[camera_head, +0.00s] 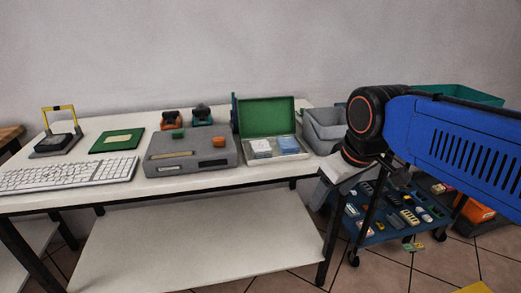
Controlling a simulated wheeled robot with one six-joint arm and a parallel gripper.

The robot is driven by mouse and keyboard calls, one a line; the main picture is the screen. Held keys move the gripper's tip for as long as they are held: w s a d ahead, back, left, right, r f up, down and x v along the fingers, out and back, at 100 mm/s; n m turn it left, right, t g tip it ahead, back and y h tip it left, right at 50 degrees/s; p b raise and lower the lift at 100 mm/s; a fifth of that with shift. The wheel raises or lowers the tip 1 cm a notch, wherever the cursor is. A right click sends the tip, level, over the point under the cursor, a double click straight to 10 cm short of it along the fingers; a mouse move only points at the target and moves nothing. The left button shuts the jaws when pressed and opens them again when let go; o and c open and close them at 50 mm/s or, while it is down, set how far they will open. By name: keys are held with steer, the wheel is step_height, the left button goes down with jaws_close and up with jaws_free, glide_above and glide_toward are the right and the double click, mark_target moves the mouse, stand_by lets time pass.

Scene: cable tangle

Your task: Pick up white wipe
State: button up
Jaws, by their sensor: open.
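A green-lidded case (267,119) stands open at the right end of the white table. In its tray lie a white folded pad (260,147), which looks like the white wipe, and a blue pad (288,145) to its right. My gripper (322,192) hangs at the table's right front corner, to the right of the case and apart from the white pad. It is open, small and partly dark in the picture, and I see nothing held in it.
A grey device (190,161) sits left of the case, with a white keyboard (68,174) and green board (118,140) farther left. Grey bins (326,126) stand right of the case. A blue cart (385,236) of small parts stands below my arm.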

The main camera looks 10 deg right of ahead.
steer(key=w+a+r+n+g, duration=0.1)
steer(key=w+a+r+n, duration=0.1)
steer(key=w+r+n, duration=0.35)
steer(key=w+a+r+n+g, duration=0.1)
steer(key=w+a+r+n, duration=0.1)
steer(key=w+r, duration=0.5)
step_height(320, 180, up, 6)
steer(key=n+g, duration=0.2)
steer(key=n, duration=0.6)
glide_above(260, 145)
steer(key=shift+m, duration=0.25)
steer(key=f, duration=1.1)
steer(key=shift+s+d+f, duration=0.15)
steer(key=shift+s+d, duration=0.05)
steer(key=shift+w+a+f, duration=0.1)
steer(key=shift+a+f, duration=0.05)
steer(key=shift+f, duration=2.8)
steer(key=c, duration=0.7)
